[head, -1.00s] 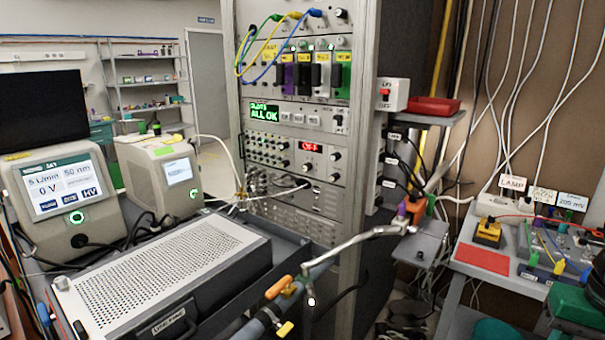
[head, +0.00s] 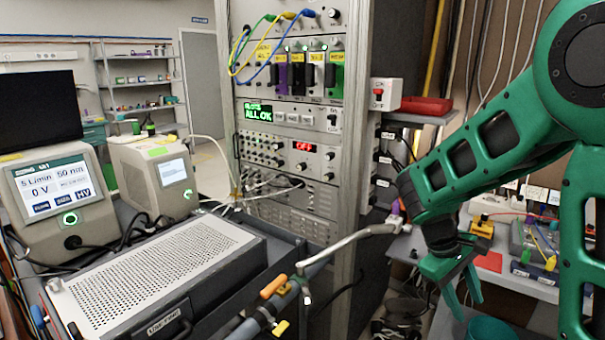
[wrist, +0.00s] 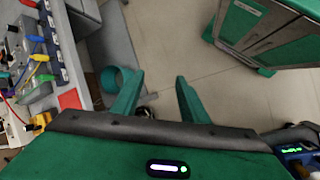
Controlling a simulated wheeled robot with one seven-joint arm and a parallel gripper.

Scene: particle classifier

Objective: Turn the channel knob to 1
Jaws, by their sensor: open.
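The instrument rack (head: 349,200) stands in the middle of the head view. The knob labels are too small to read, so I cannot tell which is the channel knob. My green gripper (head: 463,293) is to the right of the rack and lower than that panel, pointing down. In the wrist view my gripper (wrist: 157,82) is open and empty, its two fingers apart above the floor. The knobs do not show there.
A metal pipe with orange and yellow handles (head: 275,287) runs in front of the rack. A perforated box (head: 160,265) and two display units (head: 60,190) are on the left. A bench with coloured cables (head: 530,270) is behind my arm. Floor is open below the gripper.

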